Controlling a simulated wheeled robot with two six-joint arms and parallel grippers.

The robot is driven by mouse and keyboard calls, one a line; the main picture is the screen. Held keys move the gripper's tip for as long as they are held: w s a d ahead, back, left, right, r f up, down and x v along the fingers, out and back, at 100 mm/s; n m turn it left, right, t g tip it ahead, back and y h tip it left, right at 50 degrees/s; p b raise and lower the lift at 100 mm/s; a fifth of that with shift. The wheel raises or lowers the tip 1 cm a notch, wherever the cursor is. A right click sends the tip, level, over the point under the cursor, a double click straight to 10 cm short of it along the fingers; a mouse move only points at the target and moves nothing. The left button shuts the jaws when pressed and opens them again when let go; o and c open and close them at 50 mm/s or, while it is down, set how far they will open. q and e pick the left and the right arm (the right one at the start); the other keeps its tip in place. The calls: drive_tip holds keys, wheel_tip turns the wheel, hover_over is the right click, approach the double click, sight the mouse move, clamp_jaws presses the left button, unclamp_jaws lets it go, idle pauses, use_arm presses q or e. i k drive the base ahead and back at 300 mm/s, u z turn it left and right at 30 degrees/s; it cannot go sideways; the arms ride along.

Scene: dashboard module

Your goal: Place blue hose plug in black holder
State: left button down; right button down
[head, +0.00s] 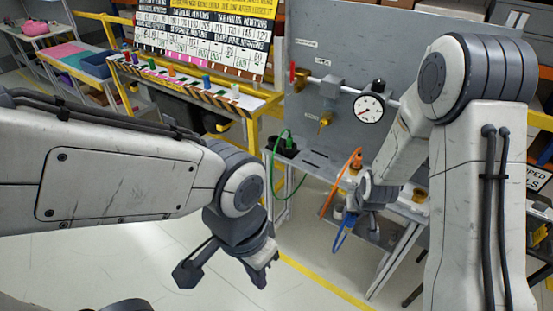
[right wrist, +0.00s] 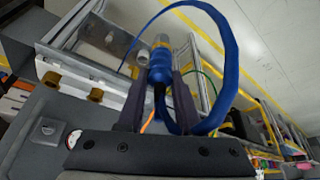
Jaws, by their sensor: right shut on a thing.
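The blue hose plug (right wrist: 160,66) is between the fingers of my right gripper (right wrist: 161,78) in the right wrist view, its hose looping up and to the right. In the head view the plug (head: 349,218) shows small at the tip of my right gripper (head: 354,208), in front of the bench, with the blue hose hanging below. A black holder (head: 285,149) sits on the bench ledge to the left, with a green hose by it. My left gripper (head: 228,277) is open and empty above the floor, apart from the bench.
An orange hose (head: 342,183) with its plug stands on the ledge close to my right gripper. A grey panel with a pressure gauge (head: 369,108) and brass valve (head: 325,121) rises behind. A striped shelf (head: 205,88) with small coloured items is further left.

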sight(275, 146)
drive_tip(key=u, duration=0.55)
drive_tip(key=i, duration=0.5)
drive_tip(key=u, duration=0.5)
drive_tip(key=i, duration=1.3)
drive_tip(key=z, duration=0.45)
